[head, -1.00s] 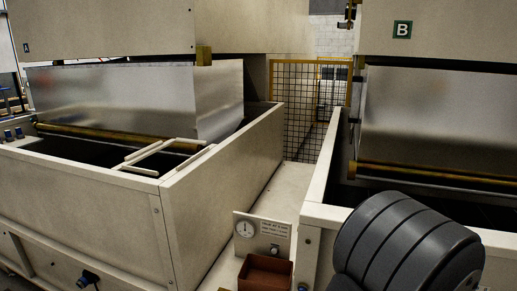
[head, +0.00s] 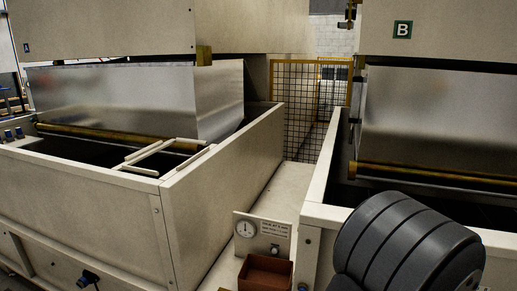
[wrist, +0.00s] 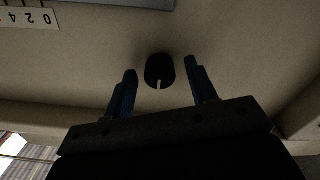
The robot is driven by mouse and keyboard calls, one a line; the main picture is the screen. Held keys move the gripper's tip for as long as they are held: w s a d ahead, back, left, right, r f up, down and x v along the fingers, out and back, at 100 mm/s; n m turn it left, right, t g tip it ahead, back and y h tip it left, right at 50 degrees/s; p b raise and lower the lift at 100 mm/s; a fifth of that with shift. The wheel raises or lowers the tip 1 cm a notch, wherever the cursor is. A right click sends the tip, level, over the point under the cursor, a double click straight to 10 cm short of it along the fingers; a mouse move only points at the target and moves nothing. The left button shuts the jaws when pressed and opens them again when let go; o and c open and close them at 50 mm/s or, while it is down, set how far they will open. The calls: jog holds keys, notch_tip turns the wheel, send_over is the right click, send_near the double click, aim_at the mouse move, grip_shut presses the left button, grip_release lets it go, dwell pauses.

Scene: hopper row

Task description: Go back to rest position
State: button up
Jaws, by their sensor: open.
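My gripper (wrist: 160,80) shows in the wrist view with its two blue fingers spread apart and nothing between them. A black knob (wrist: 159,71) with a white mark sits on a pale panel just beyond the fingertips, in line with the gap between them. I cannot tell how far the fingertips are from the panel. In the head view the gripper itself is not seen; a dark grey ribbed part of my arm (head: 405,245) fills the lower right.
Bin A (head: 215,195) stands at left, with a pale frame (head: 165,155) at its rim. Bin B (head: 325,190) stands at right. Between them a ledge carries a dial plate (head: 262,236) and a small brown tray (head: 265,272). A mesh fence (head: 300,105) closes the back.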

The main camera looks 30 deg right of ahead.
jog(key=shift+m, duration=0.7)
dwell(0.3)
